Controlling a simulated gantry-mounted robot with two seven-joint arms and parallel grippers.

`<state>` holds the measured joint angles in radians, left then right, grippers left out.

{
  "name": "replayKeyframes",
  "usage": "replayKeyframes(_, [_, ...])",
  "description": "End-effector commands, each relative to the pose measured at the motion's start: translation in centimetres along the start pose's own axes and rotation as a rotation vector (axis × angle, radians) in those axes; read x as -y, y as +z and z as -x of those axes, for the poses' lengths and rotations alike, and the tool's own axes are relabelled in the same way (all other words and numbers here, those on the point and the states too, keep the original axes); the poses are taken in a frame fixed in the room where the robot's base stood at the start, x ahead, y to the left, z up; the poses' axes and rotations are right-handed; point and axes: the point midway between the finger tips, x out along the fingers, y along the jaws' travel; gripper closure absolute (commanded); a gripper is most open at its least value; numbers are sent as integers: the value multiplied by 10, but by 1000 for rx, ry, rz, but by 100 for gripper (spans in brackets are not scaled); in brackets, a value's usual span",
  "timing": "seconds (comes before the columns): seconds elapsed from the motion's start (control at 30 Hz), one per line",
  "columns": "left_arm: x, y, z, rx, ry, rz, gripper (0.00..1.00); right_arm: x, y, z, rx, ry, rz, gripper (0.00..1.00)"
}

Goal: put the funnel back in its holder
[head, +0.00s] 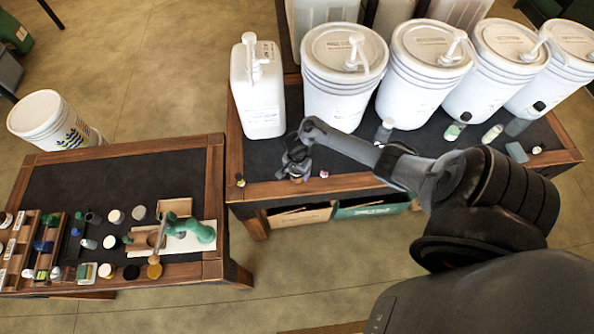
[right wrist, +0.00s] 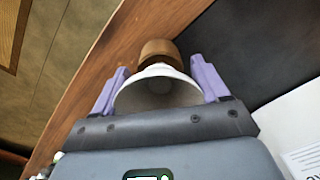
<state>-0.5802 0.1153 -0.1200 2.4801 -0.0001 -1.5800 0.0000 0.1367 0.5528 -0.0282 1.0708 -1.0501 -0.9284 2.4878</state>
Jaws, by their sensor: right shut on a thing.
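My right gripper (head: 294,164) is over the near-left part of the table with the pump buckets. In the right wrist view its two purple fingers (right wrist: 159,68) stand on either side of a white funnel (right wrist: 158,92) and are shut on it. The funnel's wide mouth faces the camera. A brown rounded thing (right wrist: 160,48) shows just beyond the funnel; I cannot tell whether they touch. In the head view the gripper hides most of the funnel. I cannot clearly pick out the funnel's holder. My left gripper is in neither view.
White pump buckets (head: 344,75) and a white pump jug (head: 258,90) line the table's back.

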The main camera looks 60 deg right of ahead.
Motion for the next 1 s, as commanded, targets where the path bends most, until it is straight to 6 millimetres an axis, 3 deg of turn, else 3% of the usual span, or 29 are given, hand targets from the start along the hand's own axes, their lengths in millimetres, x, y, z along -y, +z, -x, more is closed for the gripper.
replayKeyframes(0.5, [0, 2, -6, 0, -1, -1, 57, 0, 0, -11, 0, 0, 1, 59])
replayKeyframes(0.53, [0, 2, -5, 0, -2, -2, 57, 0, 0, -10, 0, -1, 0, 21])
replayKeyframes(0.67, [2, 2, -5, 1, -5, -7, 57, 0, 0, -10, 0, 0, 1, 2])
replayKeyframes(1.0, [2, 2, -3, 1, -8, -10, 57, 0, 0, -5, 1, -1, 2, 0])
